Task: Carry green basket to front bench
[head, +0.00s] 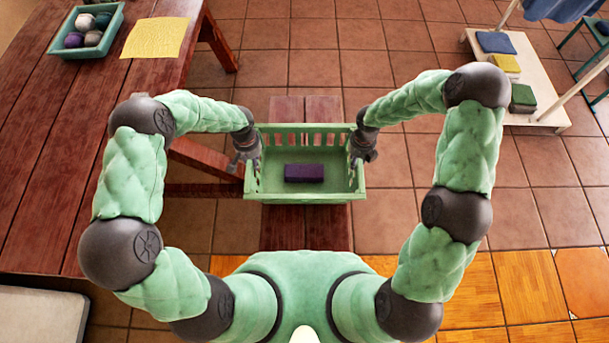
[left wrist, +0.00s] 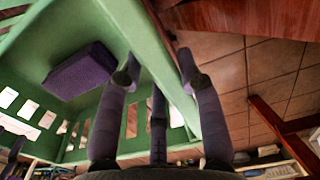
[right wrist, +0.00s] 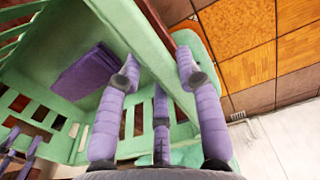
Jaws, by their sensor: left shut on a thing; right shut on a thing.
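The green basket (head: 268,190), with slatted sides, is level in front of me in the head view and holds one purple block (head: 304,172). My left gripper (head: 254,158) is shut on its left wall, and my right gripper (head: 358,152) on its right wall. In the left wrist view the fingers (left wrist: 158,72) straddle the green wall, with the purple block (left wrist: 80,70) inside. The right wrist view shows the same grip (right wrist: 160,72). A narrow red-brown slatted bench (head: 290,230) lies below the basket; I cannot tell whether they touch.
A large red-brown table (head: 60,140) fills the left, with a teal basket of yarn balls (head: 85,35) and a yellow cloth (head: 157,37). At right stands a pale low shelf (head: 540,85) with several folded cloths. Tiled floor (head: 400,200) is clear right of the bench.

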